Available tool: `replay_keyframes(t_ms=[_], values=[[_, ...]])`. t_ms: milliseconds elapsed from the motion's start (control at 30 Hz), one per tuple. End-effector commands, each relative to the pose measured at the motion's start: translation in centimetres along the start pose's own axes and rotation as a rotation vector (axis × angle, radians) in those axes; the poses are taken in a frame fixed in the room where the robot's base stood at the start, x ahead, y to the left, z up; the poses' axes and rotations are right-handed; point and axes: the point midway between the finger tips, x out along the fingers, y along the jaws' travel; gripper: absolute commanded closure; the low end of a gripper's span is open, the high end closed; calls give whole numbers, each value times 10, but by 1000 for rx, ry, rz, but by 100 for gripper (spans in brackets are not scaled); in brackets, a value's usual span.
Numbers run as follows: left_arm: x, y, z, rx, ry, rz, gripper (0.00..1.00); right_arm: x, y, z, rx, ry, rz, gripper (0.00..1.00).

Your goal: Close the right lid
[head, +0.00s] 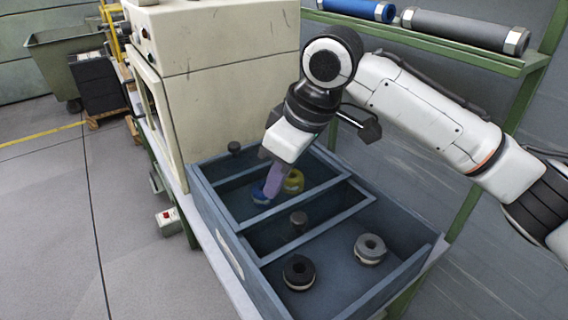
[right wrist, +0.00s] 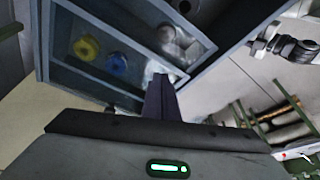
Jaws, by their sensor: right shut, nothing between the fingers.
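I cannot make out a right lid in either view. My right gripper (head: 273,180) comes down from the upper right over the back compartment of a blue-grey divided tray (head: 232,240). Its purple fingers are shut and empty. In the head view the fingertips overlap a blue ring (head: 260,193), with a yellow ring (head: 293,182) just to the right; I cannot tell if they touch. In the right wrist view the shut fingers (right wrist: 160,92) point toward the tray, where the yellow ring (right wrist: 86,48) and blue ring (right wrist: 117,63) show. My left gripper is not in view.
A cream machine (head: 225,80) stands behind the tray. A black ring (head: 298,272) and a grey ring (head: 370,249) lie in the front compartment. A green shelf (head: 430,45) holds blue and grey rolls at the back right.

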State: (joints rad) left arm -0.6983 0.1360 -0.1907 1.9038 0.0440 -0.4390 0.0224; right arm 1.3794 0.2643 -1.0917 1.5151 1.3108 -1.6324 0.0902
Motion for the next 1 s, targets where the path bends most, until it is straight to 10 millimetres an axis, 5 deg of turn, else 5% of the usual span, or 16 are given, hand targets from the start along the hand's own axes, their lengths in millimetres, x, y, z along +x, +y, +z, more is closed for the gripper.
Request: replay_keyframes(t_ms=[167,500,1000], values=[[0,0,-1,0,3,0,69,39,0,1,1,-2,-2,100],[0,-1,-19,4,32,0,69,28,0,38,1,1,0,100],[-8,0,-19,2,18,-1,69,24,-10,42,-18,-2,-8,100]])
